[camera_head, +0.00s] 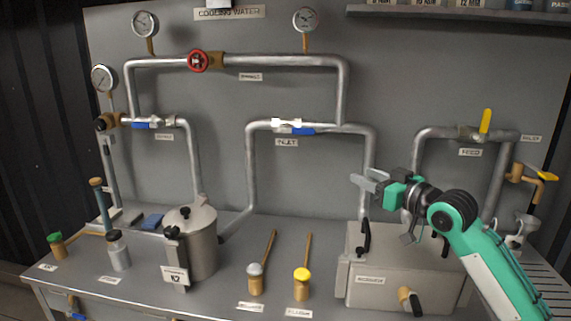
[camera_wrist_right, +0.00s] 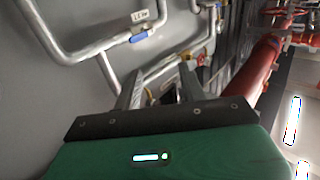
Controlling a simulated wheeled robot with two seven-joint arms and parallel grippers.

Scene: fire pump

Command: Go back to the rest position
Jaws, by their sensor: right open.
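My right gripper (camera_head: 368,182) is on the right side of the head view, raised in front of the pipework and above the grey box (camera_head: 385,290). Its fingers point left and are apart, with nothing between them. In the right wrist view the two fingers (camera_wrist_right: 160,92) also stand apart and empty, with the grey wall and pipes beyond them. My left gripper is in neither view.
Pipes with a yellow-handled valve (camera_head: 485,122) run behind my right arm. A shelf (camera_head: 450,14) crosses the top right.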

